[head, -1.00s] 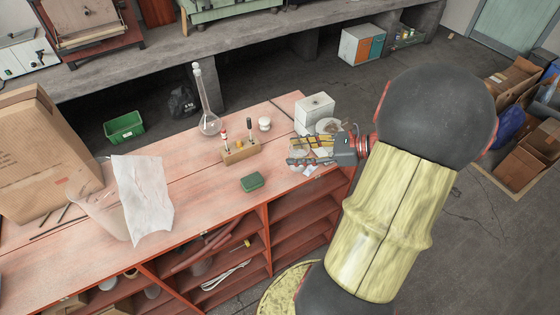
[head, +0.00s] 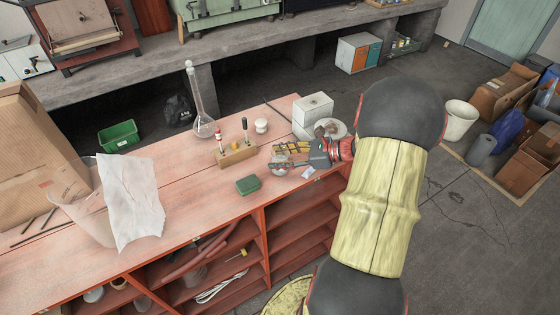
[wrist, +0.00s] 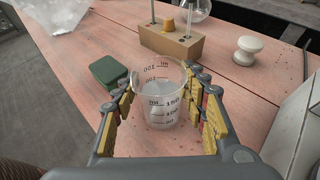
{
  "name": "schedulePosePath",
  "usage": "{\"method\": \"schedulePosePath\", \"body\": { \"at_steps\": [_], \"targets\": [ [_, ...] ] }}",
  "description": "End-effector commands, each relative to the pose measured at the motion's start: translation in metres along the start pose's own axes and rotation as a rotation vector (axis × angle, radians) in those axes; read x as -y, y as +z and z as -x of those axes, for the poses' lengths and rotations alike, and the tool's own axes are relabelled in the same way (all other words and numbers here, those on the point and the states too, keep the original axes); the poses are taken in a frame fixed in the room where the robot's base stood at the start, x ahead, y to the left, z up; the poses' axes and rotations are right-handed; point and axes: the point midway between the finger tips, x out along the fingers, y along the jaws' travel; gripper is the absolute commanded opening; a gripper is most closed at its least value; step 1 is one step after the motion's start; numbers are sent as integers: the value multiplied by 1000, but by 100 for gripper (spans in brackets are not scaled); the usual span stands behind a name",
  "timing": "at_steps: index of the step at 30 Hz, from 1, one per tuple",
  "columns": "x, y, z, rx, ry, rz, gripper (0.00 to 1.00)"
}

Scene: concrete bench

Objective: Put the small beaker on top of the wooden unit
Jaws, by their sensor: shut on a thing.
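The small beaker (wrist: 159,92) is clear, with dark graduation marks, and stands upright between my fingers in the wrist view. My gripper (wrist: 160,112) is shut on it, with yellow-padded fingers on either side. In the head view my gripper (head: 272,157) is over the right part of the wooden unit (head: 190,170), a reddish bench with open shelves below. The fingers largely hide the beaker there. I cannot tell whether its base touches the top.
A green box (head: 248,185), a wooden block with upright tools (head: 237,154), a tall flask (head: 203,125), a white knob-like piece (head: 261,126) and a white box (head: 313,108) stand around my gripper. Bare top lies between.

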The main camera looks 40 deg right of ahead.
Motion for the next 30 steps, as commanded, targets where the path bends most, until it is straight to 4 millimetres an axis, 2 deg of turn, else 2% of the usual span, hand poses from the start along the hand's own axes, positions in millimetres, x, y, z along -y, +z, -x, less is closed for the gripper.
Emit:
{"method": "schedulePosePath", "body": {
  "at_steps": [10,11,20,30],
  "targets": [
    [0,-2,-1,0,-1,1,13],
    [0,-2,-1,0,0,1,44],
    [0,-2,-1,0,0,1,61],
    [0,0,0,0,-1,2,61]
  ]
}}
